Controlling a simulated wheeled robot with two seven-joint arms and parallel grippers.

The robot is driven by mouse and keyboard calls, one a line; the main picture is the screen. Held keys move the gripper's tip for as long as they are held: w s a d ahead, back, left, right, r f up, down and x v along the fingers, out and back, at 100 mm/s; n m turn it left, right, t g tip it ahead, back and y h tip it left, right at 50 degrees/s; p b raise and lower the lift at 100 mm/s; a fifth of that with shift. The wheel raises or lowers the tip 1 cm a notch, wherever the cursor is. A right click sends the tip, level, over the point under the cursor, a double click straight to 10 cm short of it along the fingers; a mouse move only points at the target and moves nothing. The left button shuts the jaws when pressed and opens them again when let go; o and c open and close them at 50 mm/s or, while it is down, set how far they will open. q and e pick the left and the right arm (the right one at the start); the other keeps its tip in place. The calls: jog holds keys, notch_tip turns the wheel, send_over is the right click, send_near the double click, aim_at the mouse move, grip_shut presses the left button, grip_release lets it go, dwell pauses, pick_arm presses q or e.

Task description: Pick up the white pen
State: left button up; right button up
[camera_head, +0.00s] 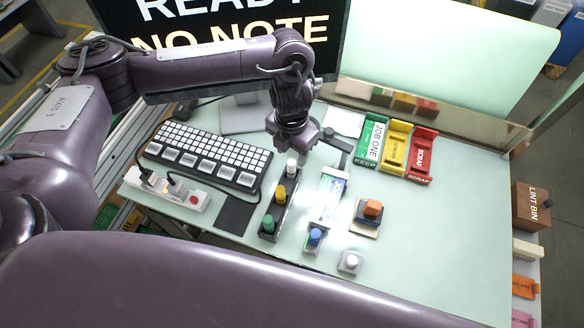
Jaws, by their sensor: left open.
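A white-topped upright piece, likely the white pen (291,166), stands at the back end of a narrow dark holder (273,209). Yellow (281,195) and green (268,224) topped pieces stand in the same holder, in front of it. My left gripper (296,146) hangs just above and behind the white top, pointing down. It is open, and I see nothing held in it. The fingertips are small and partly dark, so I cannot tell the exact gap to the white top. My right gripper is not in view.
A keyboard (209,150) and power strip (168,189) lie left. A blue-topped piece (315,238), pale knob (350,261) and orange block (373,208) stand right and front. Green (371,139), yellow (395,147) and red (422,153) trays stand behind. The right front table is clear.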

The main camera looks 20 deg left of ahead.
aim_at(292, 162)
pick_arm(q)
jog(key=shift+w+f, duration=0.15)
jog(key=shift+f, duration=2.6)
jog(key=shift+c, duration=0.2)
grip_shut()
